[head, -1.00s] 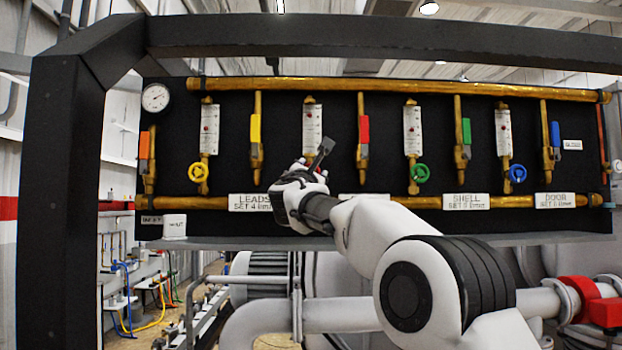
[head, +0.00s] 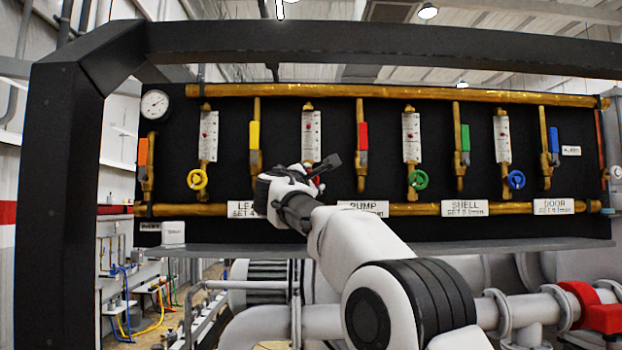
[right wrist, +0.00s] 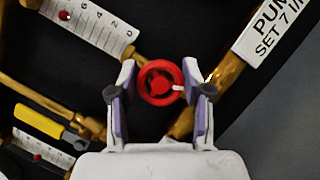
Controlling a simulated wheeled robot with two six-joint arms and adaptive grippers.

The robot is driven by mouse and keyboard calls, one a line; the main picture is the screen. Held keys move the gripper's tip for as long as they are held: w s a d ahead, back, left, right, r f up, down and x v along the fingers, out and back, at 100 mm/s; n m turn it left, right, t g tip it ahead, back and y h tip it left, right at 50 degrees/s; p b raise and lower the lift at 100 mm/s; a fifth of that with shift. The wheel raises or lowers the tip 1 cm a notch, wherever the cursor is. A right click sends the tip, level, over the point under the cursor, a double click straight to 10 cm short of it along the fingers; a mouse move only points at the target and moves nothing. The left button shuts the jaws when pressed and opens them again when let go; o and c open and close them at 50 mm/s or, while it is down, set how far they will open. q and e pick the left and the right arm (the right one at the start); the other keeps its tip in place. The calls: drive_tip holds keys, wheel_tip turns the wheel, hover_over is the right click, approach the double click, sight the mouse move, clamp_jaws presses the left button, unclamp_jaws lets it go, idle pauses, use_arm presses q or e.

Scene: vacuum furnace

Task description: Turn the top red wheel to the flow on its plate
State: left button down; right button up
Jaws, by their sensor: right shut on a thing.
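The red wheel (right wrist: 160,84) sits between the two fingers of my right gripper (right wrist: 160,100), which is shut on it. A small white mark shows on the wheel's right side. In the head view my right gripper (head: 300,180) is at the panel and hides most of the wheel. The flow gauge (head: 311,135) above the wheel has a white scale; its red float shows at the edge of the wrist view, near the higher numbers. The white plate (head: 362,208) reads PUMP; in the wrist view it reads SET 7, partly cut off. My left gripper is not in view.
A yellow wheel (head: 197,179) is to the left, a green wheel (head: 418,179) and a blue wheel (head: 516,179) to the right. A red-handled valve (head: 362,140) is just right of the gauge. A dark frame beam (head: 330,40) crosses above the panel.

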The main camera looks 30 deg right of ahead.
drive_tip(key=shift+r, duration=0.1)
drive_tip(key=o, duration=0.9)
drive_tip(key=shift+o, duration=1.3)
drive_tip(key=shift+w, duration=0.1)
drive_tip(key=shift+w+f, duration=0.2)
drive_tip(key=shift+w, duration=0.05)
drive_tip(key=v, duration=1.1)
drive_tip(key=shift+s+a+f, duration=0.25)
